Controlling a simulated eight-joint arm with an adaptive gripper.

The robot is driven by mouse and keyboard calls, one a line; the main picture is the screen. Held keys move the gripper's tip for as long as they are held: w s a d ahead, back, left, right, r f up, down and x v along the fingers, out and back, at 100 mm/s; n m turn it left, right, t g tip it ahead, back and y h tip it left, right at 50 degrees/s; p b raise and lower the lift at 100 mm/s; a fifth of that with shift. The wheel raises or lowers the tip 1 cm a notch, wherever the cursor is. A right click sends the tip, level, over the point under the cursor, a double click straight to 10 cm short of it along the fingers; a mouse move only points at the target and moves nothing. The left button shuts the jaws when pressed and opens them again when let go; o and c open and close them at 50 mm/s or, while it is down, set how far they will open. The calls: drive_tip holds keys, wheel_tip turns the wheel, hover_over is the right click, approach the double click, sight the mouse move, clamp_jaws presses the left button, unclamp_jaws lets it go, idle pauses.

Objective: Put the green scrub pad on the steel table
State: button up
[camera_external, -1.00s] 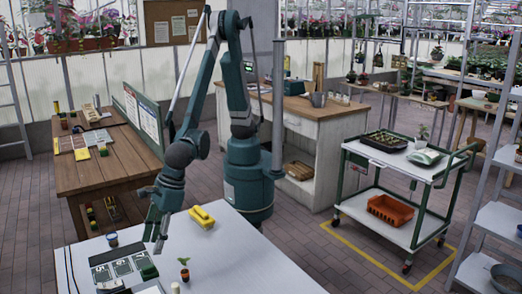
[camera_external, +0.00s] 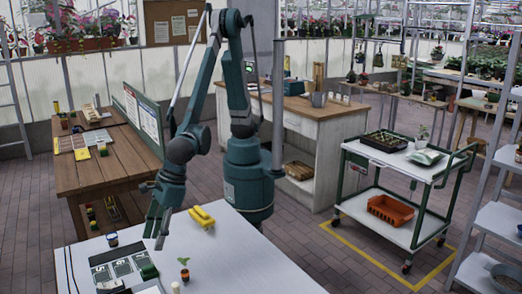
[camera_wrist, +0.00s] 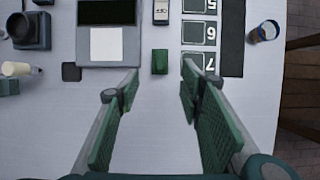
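The green scrub pad (camera_wrist: 160,62) appears as a small dark green block lying on the steel table (camera_wrist: 150,140). In the external view a green block (camera_external: 149,271) lies on the same pale table (camera_external: 245,262) near the front edge of the picture. My gripper (camera_wrist: 160,72) is open and empty, its two green-padded fingers spread wide. In the wrist view the pad shows between and just beyond the fingertips. In the external view my gripper (camera_external: 157,235) hangs above the table, pointing down; its exact height is hard to tell.
A numbered board (camera_wrist: 198,33) and a blue-rimmed jar (camera_wrist: 265,31) lie right of the pad in the wrist view. A grey device with a dark screen (camera_wrist: 108,48) is left. A potted seedling (camera_external: 185,275) and yellow object (camera_external: 201,218) stand on the table, with clear surface to their right.

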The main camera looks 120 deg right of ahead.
drive_tip(key=shift+d+r, duration=0.1)
drive_tip(key=s+d+r+m, duration=0.2)
drive_tip(key=d+r+m, duration=0.3)
drive_tip(key=d, duration=0.5)
drive_tip(key=s+d+r+m, duration=0.1)
drive_tip(key=d+r+m, duration=0.45)
drive_tip(key=d, duration=0.45)
drive_tip(key=s+d+r+m, duration=0.2)
drive_tip(key=d+r+m, duration=0.25)
drive_tip(key=d, duration=0.55)
drive_tip(key=s+d+m+t, duration=0.2)
drive_tip(key=s+d+m, duration=1.7)
drive_tip(key=d+m, duration=0.2)
drive_tip(key=shift+s+d+t, duration=0.3)
drive_tip(key=shift+d+t, duration=0.1)
drive_tip(key=shift+d, duration=0.5)
drive_tip(key=shift+r, duration=0.1)
